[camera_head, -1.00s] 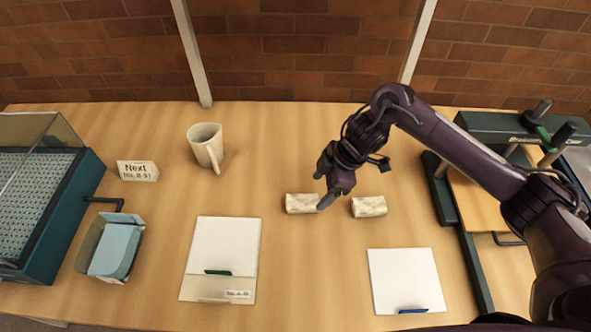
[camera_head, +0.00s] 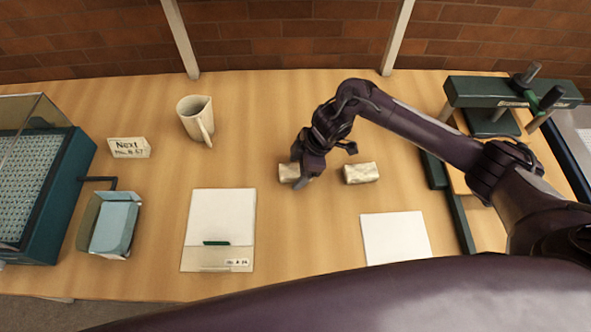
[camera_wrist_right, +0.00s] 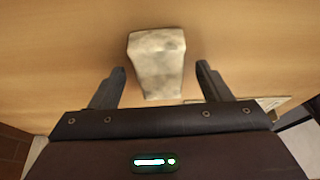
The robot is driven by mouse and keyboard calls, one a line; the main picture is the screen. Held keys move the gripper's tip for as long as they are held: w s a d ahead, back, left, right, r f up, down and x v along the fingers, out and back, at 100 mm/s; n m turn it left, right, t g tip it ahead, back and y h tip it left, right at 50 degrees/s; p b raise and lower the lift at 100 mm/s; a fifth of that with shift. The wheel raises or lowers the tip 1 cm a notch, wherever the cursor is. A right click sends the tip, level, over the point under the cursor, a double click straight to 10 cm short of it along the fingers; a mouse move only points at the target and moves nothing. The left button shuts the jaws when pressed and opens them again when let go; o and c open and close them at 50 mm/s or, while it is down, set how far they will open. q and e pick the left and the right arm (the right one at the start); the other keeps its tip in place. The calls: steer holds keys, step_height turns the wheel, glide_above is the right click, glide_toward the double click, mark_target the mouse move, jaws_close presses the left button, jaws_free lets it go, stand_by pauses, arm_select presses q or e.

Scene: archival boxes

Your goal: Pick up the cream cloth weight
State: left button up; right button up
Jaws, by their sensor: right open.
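Two cream cloth weights lie side by side on the table in the head view. The left cream cloth weight (camera_head: 287,172) is partly hidden by my right gripper (camera_head: 299,170), which is at it from above. The right cream cloth weight (camera_head: 361,173) lies apart, just to the right. In the right wrist view, one cream weight (camera_wrist_right: 157,58) shows in front of and between the two spread fingers of my right gripper (camera_wrist_right: 160,69). The fingers appear clear of its sides. My left gripper is not in view.
A beige jug (camera_head: 197,120) and a label sign (camera_head: 129,148) stand to the left. A folder (camera_head: 220,215) and a white sheet (camera_head: 395,238) lie nearer. A blue box (camera_head: 113,226) is at the left, a green press frame (camera_head: 515,92) at the right.

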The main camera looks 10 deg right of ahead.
steer(key=shift+c, duration=0.3)
steer(key=c, duration=1.2)
steer(key=shift+r, duration=0.1)
steer(key=shift+c, duration=0.4)
steer(key=shift+r, duration=0.1)
